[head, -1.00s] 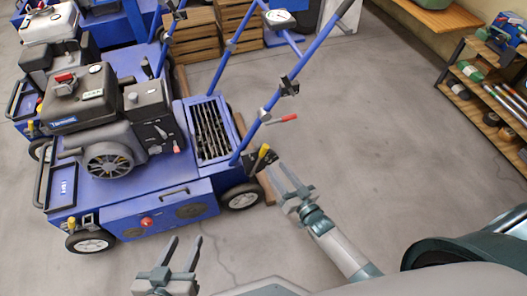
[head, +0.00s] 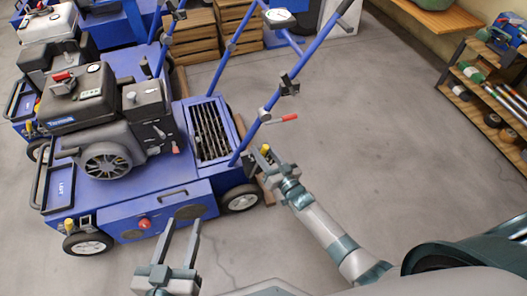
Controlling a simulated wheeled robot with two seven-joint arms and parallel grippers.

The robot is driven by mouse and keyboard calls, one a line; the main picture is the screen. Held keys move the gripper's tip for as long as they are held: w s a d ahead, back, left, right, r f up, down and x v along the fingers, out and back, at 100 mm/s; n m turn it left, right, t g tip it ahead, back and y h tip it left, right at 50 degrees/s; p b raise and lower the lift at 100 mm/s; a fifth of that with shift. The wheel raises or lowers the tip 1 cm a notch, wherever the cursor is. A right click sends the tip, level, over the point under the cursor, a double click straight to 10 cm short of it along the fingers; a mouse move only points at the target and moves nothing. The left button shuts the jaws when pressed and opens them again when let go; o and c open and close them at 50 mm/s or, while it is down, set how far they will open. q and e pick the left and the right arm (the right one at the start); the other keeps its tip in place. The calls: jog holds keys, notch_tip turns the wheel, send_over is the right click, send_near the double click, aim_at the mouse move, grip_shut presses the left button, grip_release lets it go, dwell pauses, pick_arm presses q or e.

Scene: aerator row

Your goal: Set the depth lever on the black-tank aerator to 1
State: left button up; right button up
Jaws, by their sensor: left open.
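The black-tank aerator (head: 130,190) is the nearest blue machine, at the left, with a dark tank (head: 80,100) on its engine. A yellow-knobbed lever (head: 265,149) stands at its rear right corner, by the foot of the handle. I cannot read a scale or number there. My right gripper (head: 262,154) is at this yellow knob, its fingers close to it and partly covering the lever and bracket. Whether they touch or grip it is not clear. My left gripper (head: 183,221) is open and empty, in front of the aerator's near side panel.
A red-tipped lever (head: 288,118) sticks out from the blue handle bar just above my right gripper. A second aerator with a white tank (head: 48,25) stands behind. Wooden crates (head: 190,40) are at the back, a shelf (head: 485,100) at the right. The middle floor is clear.

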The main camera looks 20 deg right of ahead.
grip_shut()
jog(key=shift+a+r+n+p, duration=0.2)
jog(key=shift+a+n+p, duration=0.3)
jog(key=shift+a, duration=0.1)
jog(key=shift+a+r+n+p, duration=0.2)
jog(key=shift+a+n+p, duration=0.2)
jog(key=shift+a+p, duration=0.15)
jog(key=shift+s+a+r+n+g+h+p, duration=0.1)
jog(key=shift+a+n+g+h+p, duration=0.2)
jog(key=shift+a+n+p, duration=0.6)
jog(key=shift+a+b, duration=0.3)
jog(key=shift+a, duration=0.2)
pick_arm(q)
jog(key=s+a+f+g+y, duration=0.2)
jog(key=s+a+f+g, duration=0.2)
jog(key=f, duration=0.4)
jog(key=s+g, duration=0.1)
jog(key=g, duration=0.1)
jog(key=shift+s+f+g, duration=0.3)
jog(key=shift+s+f, duration=0.05)
jog(key=shift+s, duration=0.05)
pick_arm(e)
grip_release()
jog(key=shift+a, duration=0.1)
jog(key=shift+s, duration=0.1)
